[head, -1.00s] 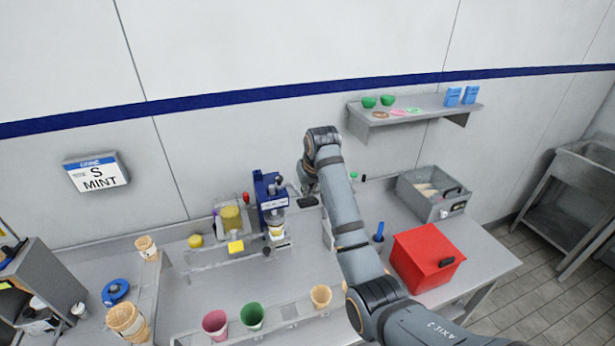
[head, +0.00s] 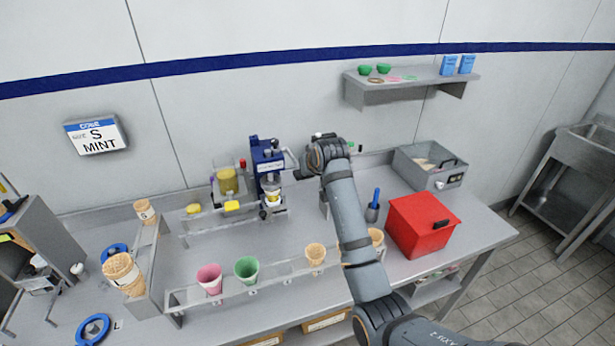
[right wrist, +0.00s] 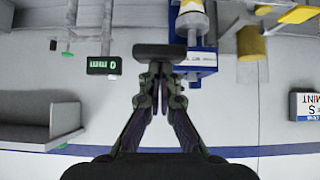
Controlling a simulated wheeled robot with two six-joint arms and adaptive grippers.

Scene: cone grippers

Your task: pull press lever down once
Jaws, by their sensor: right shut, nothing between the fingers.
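The blue press (head: 267,158) stands at the back of the counter, with a small pale cup (head: 272,197) under it. Its grey lever (head: 292,160) sticks out to the right. In the right wrist view the lever's dark grip (right wrist: 160,53) lies crosswise just past the fingertips of my right gripper (right wrist: 158,82). The fingers are together and empty; I cannot tell whether they touch the grip. In the head view my right gripper (head: 305,170) is beside the press, partly hidden by its own arm. My left gripper is out of view.
A black readout (right wrist: 104,65) shows 0 mm. A cone rail with a pink cup (head: 209,278) and a green cup (head: 246,269) runs along the front. A red box (head: 423,224) and a grey bin (head: 430,165) stand right. A wall shelf (head: 415,82) is above.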

